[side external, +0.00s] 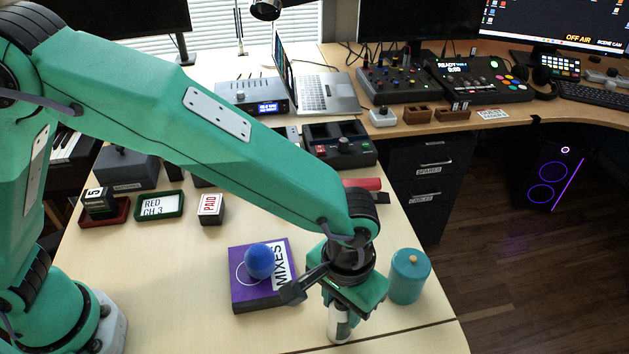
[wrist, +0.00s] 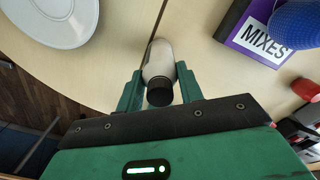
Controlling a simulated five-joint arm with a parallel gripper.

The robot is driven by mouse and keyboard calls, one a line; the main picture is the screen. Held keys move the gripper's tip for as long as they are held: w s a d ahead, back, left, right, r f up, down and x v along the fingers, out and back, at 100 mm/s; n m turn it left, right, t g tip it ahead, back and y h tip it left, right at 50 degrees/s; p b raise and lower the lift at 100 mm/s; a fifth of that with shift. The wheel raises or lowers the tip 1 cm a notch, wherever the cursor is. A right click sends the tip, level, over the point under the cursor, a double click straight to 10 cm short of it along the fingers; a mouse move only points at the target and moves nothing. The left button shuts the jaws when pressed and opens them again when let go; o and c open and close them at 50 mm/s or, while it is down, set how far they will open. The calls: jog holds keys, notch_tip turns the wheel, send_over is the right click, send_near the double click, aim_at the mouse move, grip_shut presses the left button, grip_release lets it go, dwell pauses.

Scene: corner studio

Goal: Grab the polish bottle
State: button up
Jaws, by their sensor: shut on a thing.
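The polish bottle (side external: 338,327) is a pale bottle with a dark cap, below my gripper (side external: 347,303) in the side external view. In the wrist view the bottle (wrist: 158,62) sits between the two green fingers of my gripper (wrist: 158,85), its black cap toward the camera. My gripper is shut on the bottle, one finger on each side. In the side external view the bottle's upper part is hidden by the gripper. I cannot tell whether its base touches the table.
A purple MIXES box (side external: 240,293) with a blue ball (side external: 260,262) on it stands left of the gripper. A teal lidded canister (side external: 409,279) stands close on the right, near the table edge. The pale table (side external: 205,334) is clear at the front left.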

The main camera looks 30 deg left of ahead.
jog(key=shift+r, duration=5)
